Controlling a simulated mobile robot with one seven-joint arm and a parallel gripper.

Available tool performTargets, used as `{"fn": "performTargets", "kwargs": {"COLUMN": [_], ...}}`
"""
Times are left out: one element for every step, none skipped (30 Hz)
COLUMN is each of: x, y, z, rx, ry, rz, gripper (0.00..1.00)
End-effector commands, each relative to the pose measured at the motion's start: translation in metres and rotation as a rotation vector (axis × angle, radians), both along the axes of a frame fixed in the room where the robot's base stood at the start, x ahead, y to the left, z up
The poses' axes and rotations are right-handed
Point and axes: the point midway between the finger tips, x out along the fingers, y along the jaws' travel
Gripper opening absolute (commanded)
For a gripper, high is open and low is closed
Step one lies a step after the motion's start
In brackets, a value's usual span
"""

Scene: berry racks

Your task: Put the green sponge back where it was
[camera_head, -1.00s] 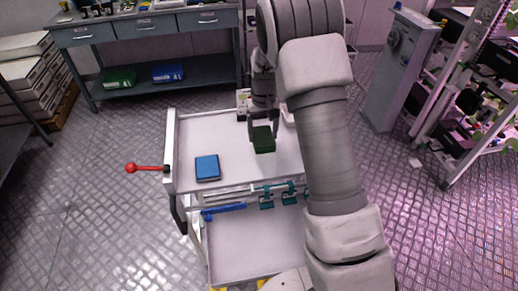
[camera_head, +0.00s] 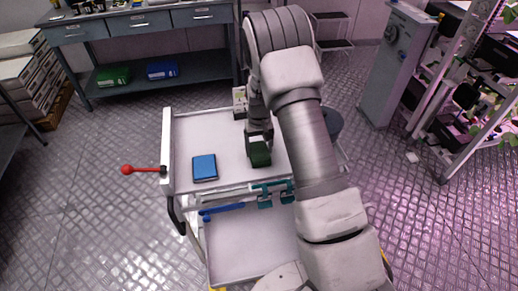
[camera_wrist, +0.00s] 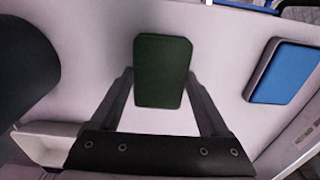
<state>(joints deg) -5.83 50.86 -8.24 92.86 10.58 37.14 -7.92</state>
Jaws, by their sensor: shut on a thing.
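The green sponge (camera_head: 260,154) is a dark green block over the cart's white top tray (camera_head: 215,128). My gripper (camera_head: 259,142) is shut on it from above. In the wrist view the green sponge (camera_wrist: 163,72) shows between the two finger ends of my gripper (camera_wrist: 162,82). I cannot tell whether its underside touches the tray. A blue sponge (camera_head: 205,167) lies flat on the tray to the left of the green one, and it also shows in the wrist view (camera_wrist: 284,72) at the right.
A red-knobbed lever (camera_head: 127,170) sticks out from the cart's left side. Teal clips (camera_head: 264,196) and a blue tool (camera_head: 221,209) are at its front edge. A workbench (camera_head: 140,25) with green and blue boxes on its lower shelf stands behind.

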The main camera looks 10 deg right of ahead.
Motion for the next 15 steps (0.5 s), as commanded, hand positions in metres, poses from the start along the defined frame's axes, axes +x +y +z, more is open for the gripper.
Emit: {"fn": "performTargets", "kwargs": {"x": [0.0001, 0.0002, 0.0005, 0.0005, 0.0005, 0.0005, 0.0004, 0.0004, 0.0004, 0.0003, 0.0003, 0.0004, 0.0004, 0.0004, 0.0003], "y": [-0.0001, -0.0001, 0.0000, 0.0000, 0.0000, 0.0000, 0.0000, 0.0001, 0.0000, 0.0000, 0.0000, 0.0000, 0.0001, 0.0001, 0.0001], "z": [-0.0037, -0.0043, -0.0042, -0.0040, -0.0039, -0.0039, -0.0039, -0.0043, -0.0056, -0.0069, -0.0082, -0.0095, -0.0075, -0.0072, -0.0072], "rx": [0.000, 0.000, 0.000, 0.000, 0.000, 0.000, 0.000, 0.000, 0.000, 0.000, 0.000, 0.000, 0.000, 0.000, 0.000], "ry": [0.000, 0.000, -0.001, -0.002, -0.002, -0.001, -0.001, -0.001, -0.001, -0.001, -0.001, -0.001, -0.001, -0.001, -0.001], "rz": [0.000, 0.000, 0.000, 0.000, 0.000, 0.000, 0.000, 0.000, 0.000, -0.001, -0.001, -0.001, -0.001, -0.001, -0.001], "gripper": [0.27, 0.27, 0.27, 0.27, 0.27, 0.27, 0.27, 0.27, 0.27, 0.27, 0.27, 0.27, 0.84, 0.90, 0.97]}}
